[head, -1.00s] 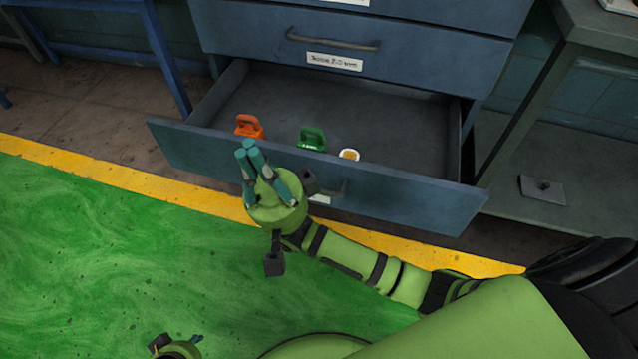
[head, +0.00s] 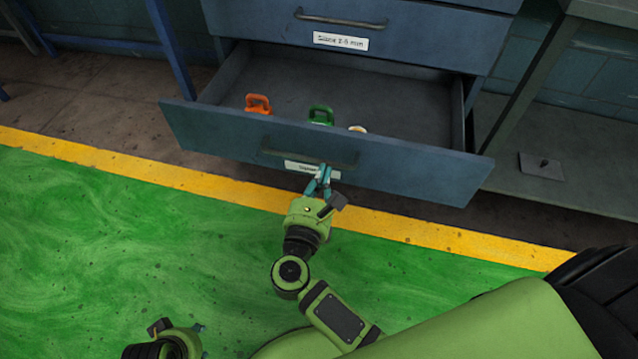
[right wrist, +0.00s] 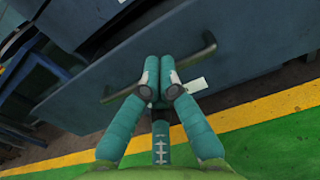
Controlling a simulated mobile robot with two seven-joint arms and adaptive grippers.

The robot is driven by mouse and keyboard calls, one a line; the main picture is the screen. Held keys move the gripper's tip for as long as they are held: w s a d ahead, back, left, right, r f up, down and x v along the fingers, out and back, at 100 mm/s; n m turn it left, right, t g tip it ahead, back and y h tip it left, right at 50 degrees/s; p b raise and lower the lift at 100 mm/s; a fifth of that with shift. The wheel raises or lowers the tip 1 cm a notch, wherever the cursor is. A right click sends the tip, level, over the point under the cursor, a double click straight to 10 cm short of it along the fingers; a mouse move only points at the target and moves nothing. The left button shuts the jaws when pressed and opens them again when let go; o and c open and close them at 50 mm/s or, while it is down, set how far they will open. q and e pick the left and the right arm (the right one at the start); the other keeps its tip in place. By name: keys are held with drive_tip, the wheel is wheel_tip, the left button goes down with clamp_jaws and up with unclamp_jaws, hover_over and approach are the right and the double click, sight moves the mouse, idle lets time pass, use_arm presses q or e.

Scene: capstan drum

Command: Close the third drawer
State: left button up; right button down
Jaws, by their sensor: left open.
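The third drawer (head: 400,170) is blue-grey and stands pulled out, low in the cabinet, with its handle (head: 310,158) and a white label on its front. The handle also shows in the right wrist view (right wrist: 205,52). My right gripper (head: 321,174) is at the middle of the drawer front, by the handle. Its teal fingers (right wrist: 160,75) are together and cover the middle of the handle in the right wrist view; I cannot tell whether they touch it. My left gripper (head: 198,333) is low at the bottom left, open, away from the drawer and partly cut off.
In the drawer are an orange item (head: 258,103), a green item (head: 321,114) and a small whitish item (head: 357,129). The drawer above (head: 430,40) is shut. A table leg (head: 170,45) stands to the left. The green floor (head: 120,230) before the drawer is clear.

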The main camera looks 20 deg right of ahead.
sight(335, 136)
drive_tip(key=x, duration=0.7)
drive_tip(key=shift+w+d, duration=0.2)
drive_tip(key=shift+w, duration=0.1)
drive_tip(key=shift+w+d, duration=0.3)
drive_tip(key=shift+w, duration=0.1)
